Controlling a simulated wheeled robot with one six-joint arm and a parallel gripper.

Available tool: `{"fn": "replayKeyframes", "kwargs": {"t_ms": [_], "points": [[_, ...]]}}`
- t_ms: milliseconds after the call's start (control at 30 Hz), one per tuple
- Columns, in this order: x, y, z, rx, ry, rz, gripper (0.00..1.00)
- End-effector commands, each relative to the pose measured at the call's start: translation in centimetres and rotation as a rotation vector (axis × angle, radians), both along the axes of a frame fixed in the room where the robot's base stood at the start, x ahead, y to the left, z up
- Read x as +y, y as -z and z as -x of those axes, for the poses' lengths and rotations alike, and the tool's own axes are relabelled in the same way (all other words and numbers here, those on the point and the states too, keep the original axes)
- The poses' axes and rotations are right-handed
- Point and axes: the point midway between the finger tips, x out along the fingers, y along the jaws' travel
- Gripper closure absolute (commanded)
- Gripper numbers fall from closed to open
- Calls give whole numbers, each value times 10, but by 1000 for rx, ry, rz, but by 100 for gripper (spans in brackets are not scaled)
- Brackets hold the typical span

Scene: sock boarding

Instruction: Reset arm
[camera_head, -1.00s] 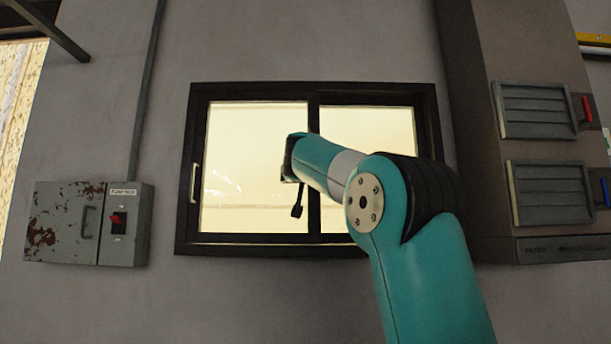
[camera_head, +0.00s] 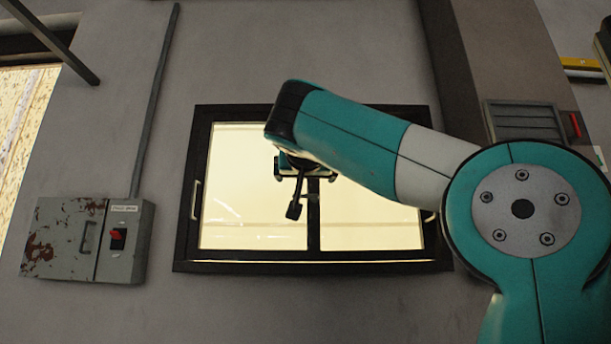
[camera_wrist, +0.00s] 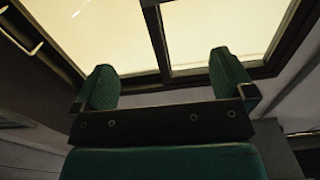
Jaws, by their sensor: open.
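My gripper (camera_head: 302,190) hangs below the end of my teal arm, in front of the window (camera_head: 250,190) in the head view. In the wrist view my gripper (camera_wrist: 165,82) has its two green-padded fingers wide apart, with nothing between them. My arm covers the upper right part of the window in the head view.
A worn grey switch box (camera_head: 120,240) with a red switch is on the wall at left. A louvred panel (camera_head: 525,122) is at right, partly behind my arm. A dark diagonal bar (camera_head: 50,40) crosses the upper left. The wall below the window is bare.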

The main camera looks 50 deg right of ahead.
Motion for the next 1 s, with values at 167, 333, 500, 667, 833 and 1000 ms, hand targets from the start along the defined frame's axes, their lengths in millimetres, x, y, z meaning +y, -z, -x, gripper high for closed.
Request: {"fn": "replayKeyframes", "kwargs": {"t_ms": [167,333,500,667,833,1000], "points": [[1,0,1,1,0,1,0],[1,0,1,1,0,1,0],[1,0,1,1,0,1,0],[3,2,-2,8,-9,2,0],[34,39,-39,117,-163,14,0],[107,133,-86,357,-475,-2,0]]}}
